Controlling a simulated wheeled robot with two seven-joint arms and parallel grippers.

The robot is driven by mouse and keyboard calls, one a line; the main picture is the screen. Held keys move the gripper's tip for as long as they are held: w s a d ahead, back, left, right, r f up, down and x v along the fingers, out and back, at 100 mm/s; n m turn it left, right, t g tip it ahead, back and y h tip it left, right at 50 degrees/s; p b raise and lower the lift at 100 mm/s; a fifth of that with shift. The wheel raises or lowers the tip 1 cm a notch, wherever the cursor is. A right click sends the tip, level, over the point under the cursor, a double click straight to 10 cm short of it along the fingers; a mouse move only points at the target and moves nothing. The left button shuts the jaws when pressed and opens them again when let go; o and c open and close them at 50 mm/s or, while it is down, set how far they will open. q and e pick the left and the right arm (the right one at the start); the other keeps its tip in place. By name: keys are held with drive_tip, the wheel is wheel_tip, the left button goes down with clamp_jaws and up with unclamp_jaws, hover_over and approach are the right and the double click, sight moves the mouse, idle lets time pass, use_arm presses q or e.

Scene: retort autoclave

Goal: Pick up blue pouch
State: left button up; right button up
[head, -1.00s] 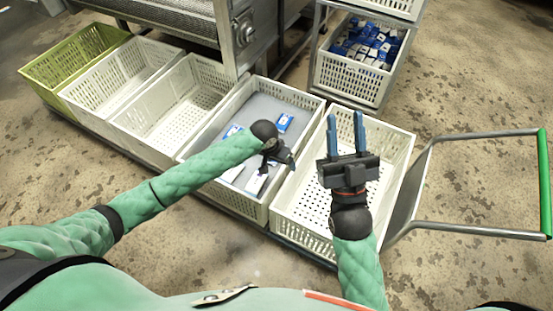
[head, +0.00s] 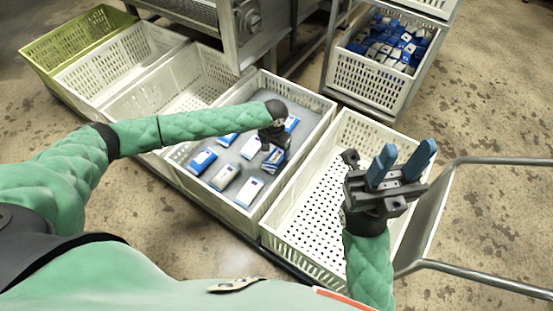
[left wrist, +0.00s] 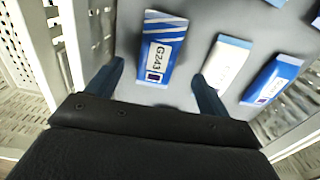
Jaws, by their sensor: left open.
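A blue-and-white striped pouch (left wrist: 160,45) labelled G243 lies on the grey floor of a white crate (head: 303,137), between the two fingers of my left gripper (left wrist: 157,88) in the left wrist view. My left gripper is open and empty, just above the pouches, and hides part of the pouch beneath it in the head view (head: 272,150). A mostly blue pouch (head: 202,161) lies at the crate's left side. White pouches (head: 224,177) and (head: 249,191) lie near its front. My right gripper (head: 401,163) is open and empty above the neighbouring crate.
An empty perforated white crate (head: 297,240) stands to the right. Empty white crates and a green one (head: 75,38) stand in a row to the left. A crate of blue and white packs (head: 370,85) sits on a rack behind. A cart handle (head: 490,285) is at right.

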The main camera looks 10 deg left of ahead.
sight(275, 158)
use_arm(q)
drive_tip(key=shift+d+f+b, duration=0.15)
drive_tip(key=shift+f+b, duration=0.8)
drive_tip(key=shift+f, duration=1.75)
drive_tip(key=shift+c, duration=0.4)
drive_tip(key=c, duration=1)
